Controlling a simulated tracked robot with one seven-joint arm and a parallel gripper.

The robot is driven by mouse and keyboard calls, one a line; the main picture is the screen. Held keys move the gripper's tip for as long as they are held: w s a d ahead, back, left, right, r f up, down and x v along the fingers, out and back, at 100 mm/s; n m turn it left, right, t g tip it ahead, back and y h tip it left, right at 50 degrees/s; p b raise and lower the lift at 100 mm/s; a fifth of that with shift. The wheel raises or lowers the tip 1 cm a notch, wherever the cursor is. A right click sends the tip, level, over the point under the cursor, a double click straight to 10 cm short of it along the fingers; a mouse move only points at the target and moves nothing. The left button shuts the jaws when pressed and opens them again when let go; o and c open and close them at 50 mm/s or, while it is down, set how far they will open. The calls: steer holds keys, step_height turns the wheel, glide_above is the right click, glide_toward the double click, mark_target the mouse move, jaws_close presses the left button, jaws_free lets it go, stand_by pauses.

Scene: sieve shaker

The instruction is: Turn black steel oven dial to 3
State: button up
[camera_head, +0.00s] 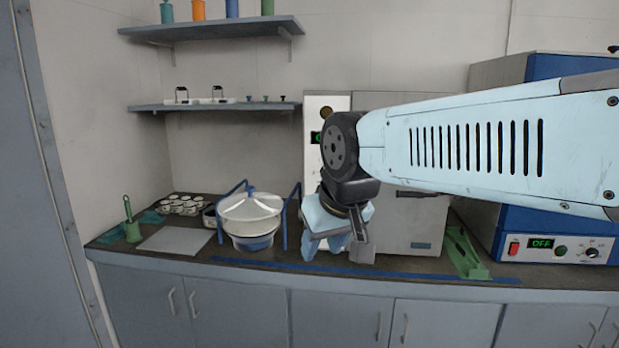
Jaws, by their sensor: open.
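A steel-grey oven (430,228) stands on the counter behind my arm. Its pale control panel (312,104) shows a dark round part near the top and a small green display, partly covered by my wrist. I cannot tell its dial or setting, since my arm hides much of the panel. A blue oven (512,150) at the right has a front panel with a small black dial (592,253), a red switch and a display reading OFF. My gripper (338,252) points down in front of the steel oven's lower left, open, with nothing visible between its fingers.
A round sieve shaker (251,213) with blue posts stands left of my gripper. A green stand (463,252) sits between the ovens. A grey plate (174,240) and white cups (181,205) are at the left. Two shelves (215,106) hang above.

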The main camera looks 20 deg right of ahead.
steer(key=shift+o, duration=1.4)
steer(key=shift+w+a, duration=0.15)
steer(key=shift+w, duration=0.15)
steer(key=shift+o, duration=0.7)
steer(key=w+d+f+m+t, duration=0.1)
steer(key=w+d+t, duration=0.1)
steer(key=w, duration=1.1)
steer(key=shift+f+m+t+y, duration=0.2)
steer(key=shift+m+t+y, duration=0.2)
steer(key=w+d+f+m+t+h, duration=0.3)
steer(key=w+d+f+t+h, duration=0.15)
steer(key=w+d, duration=0.5)
steer(key=w+d+f+m+t+h, duration=0.35)
steer(key=w+d+h, duration=0.25)
steer(key=w, duration=0.6)
steer(key=w+d+r+n+t+h, duration=0.1)
steer(key=w+d+r, duration=0.1)
steer(key=w, duration=0.3)
steer(key=w+d+r+t+h, duration=0.1)
steer(key=w+d+r, duration=0.2)
steer(key=w+d, duration=0.2)
steer(key=shift+w+n, duration=0.3)
steer(key=shift+n, duration=0.05)
steer(key=shift+h, duration=0.25)
steer(key=shift+c, duration=0.4)
steer(key=c, duration=1)
